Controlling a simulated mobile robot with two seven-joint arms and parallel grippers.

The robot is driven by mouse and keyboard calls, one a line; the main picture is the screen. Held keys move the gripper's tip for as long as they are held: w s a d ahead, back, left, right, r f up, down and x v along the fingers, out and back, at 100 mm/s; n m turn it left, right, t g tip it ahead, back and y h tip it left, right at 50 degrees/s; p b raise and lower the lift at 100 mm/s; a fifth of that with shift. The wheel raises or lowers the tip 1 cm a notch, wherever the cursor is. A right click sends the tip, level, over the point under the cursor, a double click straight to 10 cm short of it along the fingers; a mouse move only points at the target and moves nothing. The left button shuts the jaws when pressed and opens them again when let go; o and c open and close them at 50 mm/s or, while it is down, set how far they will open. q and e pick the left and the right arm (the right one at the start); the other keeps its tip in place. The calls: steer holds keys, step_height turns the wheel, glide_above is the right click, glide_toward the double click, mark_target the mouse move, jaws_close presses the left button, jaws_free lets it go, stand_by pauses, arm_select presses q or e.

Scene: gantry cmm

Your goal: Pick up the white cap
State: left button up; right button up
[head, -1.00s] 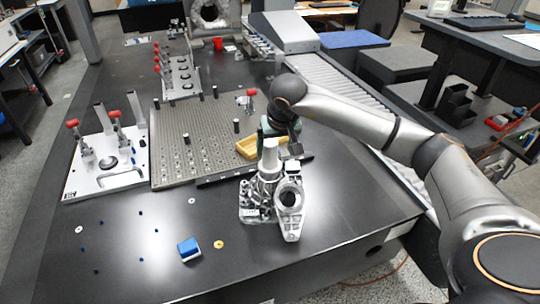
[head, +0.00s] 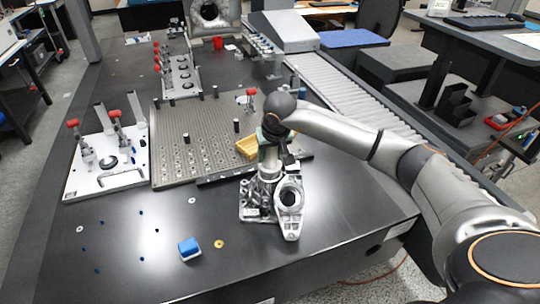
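A silver metal casting (head: 266,190) stands upright on the dark table, with a ring-shaped part at its right side. The white cap was visible on its upright neck earlier; now my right gripper (head: 271,150) covers that spot and I cannot make the cap out clearly. My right gripper points down at the top of the neck, around or just in front of it. Its fingers are too small and dark to show whether they are open or shut. My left gripper is not in view.
A white fixture with red-handled clamps (head: 88,180) stands at left. A blue-and-white block (head: 189,248) lies in front. The table's front middle is mostly clear.

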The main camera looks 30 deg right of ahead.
jaws_close()
steer(key=shift+r, duration=0.1)
